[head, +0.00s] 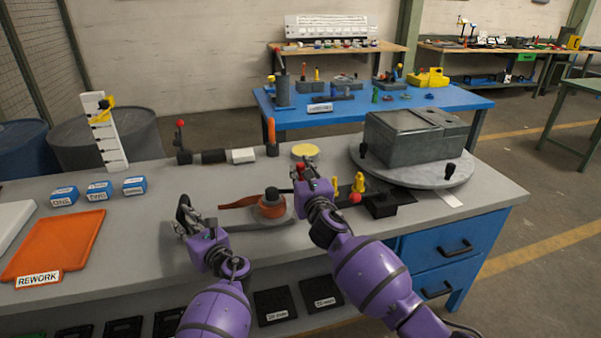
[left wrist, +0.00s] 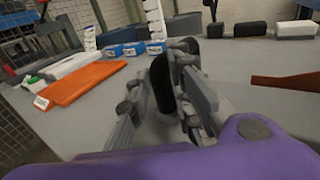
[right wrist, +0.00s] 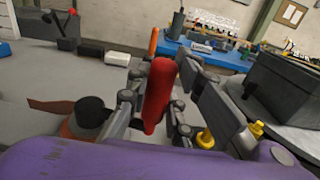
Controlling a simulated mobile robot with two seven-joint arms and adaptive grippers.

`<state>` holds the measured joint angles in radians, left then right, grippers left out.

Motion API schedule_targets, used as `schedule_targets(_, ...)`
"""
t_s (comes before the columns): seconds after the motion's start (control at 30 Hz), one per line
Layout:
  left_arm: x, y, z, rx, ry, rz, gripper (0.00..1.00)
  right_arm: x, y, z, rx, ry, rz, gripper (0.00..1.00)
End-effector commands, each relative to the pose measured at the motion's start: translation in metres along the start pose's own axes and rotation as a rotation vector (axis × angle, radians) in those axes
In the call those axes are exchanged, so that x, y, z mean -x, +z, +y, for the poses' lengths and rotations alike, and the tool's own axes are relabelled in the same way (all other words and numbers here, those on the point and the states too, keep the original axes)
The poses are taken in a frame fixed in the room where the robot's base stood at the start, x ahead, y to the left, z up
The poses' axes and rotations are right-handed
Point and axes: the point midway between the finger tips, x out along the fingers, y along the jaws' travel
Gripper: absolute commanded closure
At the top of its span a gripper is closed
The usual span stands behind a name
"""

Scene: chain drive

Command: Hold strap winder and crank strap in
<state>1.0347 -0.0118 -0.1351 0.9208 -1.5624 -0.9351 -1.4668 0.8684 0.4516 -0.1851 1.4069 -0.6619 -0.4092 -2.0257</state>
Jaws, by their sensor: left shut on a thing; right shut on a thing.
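The strap winder (head: 270,209) lies on the grey bench, with an orange-brown drum, a dark hub and a grey body reaching left. A brown strap (head: 237,203) runs out from its drum to the left; it also shows in the right wrist view (right wrist: 50,107). My left gripper (head: 185,213) is shut on the winder's dark handle end (left wrist: 162,82), beside the drum. My right gripper (head: 302,177) is shut on the upright red crank handle (right wrist: 158,95), just right of and above the drum.
A round turntable (head: 452,178) with a grey box (head: 412,135) stands at the right. Yellow pegs (head: 335,188) and a red-knobbed black fixture (head: 384,206) are close to my right gripper. An orange tray (head: 58,243) and blue boxes (head: 97,191) lie left.

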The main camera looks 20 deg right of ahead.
Motion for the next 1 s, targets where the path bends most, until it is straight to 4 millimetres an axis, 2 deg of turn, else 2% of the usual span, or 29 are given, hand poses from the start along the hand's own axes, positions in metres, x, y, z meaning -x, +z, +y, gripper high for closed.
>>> schedule_targets(0.03,0.005,-0.014,-0.003,-0.009,-0.011,0.021,1.00,0.001,-0.003,0.004,-0.007,0.002,0.002,1.00)
schedule_targets(0.27,0.006,-0.014,-0.003,-0.009,-0.011,0.021,1.00,0.006,-0.004,0.008,-0.010,-0.065,0.005,1.00)
schedule_targets(0.57,0.006,-0.014,-0.003,-0.010,-0.011,0.021,1.00,0.025,-0.004,0.015,-0.011,-0.261,0.004,1.00)
schedule_targets(1.0,0.006,-0.014,-0.003,-0.010,-0.011,0.021,1.00,0.053,-0.004,0.037,-0.009,-0.264,0.004,1.00)
